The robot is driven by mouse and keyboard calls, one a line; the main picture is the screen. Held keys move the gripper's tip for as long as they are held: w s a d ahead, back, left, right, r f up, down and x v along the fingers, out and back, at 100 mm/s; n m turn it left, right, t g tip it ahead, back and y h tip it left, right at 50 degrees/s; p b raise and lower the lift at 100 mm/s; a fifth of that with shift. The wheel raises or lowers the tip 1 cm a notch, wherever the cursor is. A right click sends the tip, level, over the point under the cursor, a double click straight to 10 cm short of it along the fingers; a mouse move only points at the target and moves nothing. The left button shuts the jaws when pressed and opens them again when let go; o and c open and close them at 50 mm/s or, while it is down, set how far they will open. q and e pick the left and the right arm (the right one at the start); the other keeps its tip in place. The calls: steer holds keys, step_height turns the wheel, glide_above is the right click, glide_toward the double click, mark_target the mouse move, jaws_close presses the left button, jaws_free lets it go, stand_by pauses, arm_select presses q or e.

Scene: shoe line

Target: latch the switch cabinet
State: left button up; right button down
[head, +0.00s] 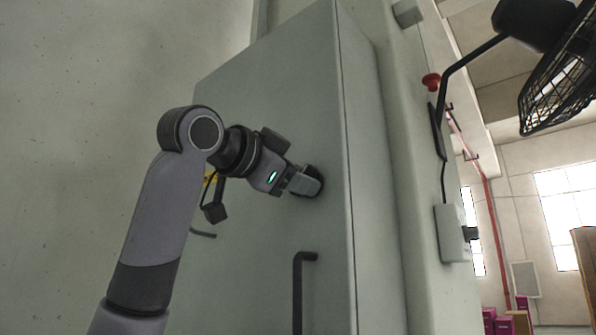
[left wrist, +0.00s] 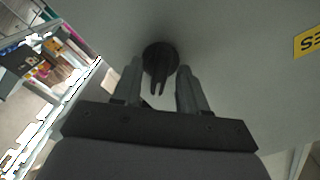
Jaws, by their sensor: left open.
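The switch cabinet (head: 270,80) is a tall grey-green box on the wall, and its door looks closed in the head view. A round dark latch (head: 318,178) sits near the door's right edge, partly hidden behind my left gripper (head: 304,182). In the left wrist view the latch (left wrist: 160,62) is a dark disc with a raised grip. My left gripper (left wrist: 158,88) is open, its two fingers on either side of the latch grip. I cannot tell whether they touch it. A dark bar handle (head: 298,290) is on the door below. My right gripper is in neither view.
A yellow label (left wrist: 308,40) is on the door. A black fan (head: 555,65) juts out at upper right. A red button (head: 431,81) and a grey box (head: 452,233) are on the wall right of the cabinet. Pink boxes (head: 500,322) stand far off.

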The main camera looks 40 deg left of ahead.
arm_select(q)
steer(key=shift+w, duration=0.2)
steer(key=c, duration=0.7)
steer(key=shift+c, duration=0.2)
steer(key=shift+n, duration=0.3)
steer(key=shift+n+b, duration=0.5)
steer(key=shift+n, duration=3.6)
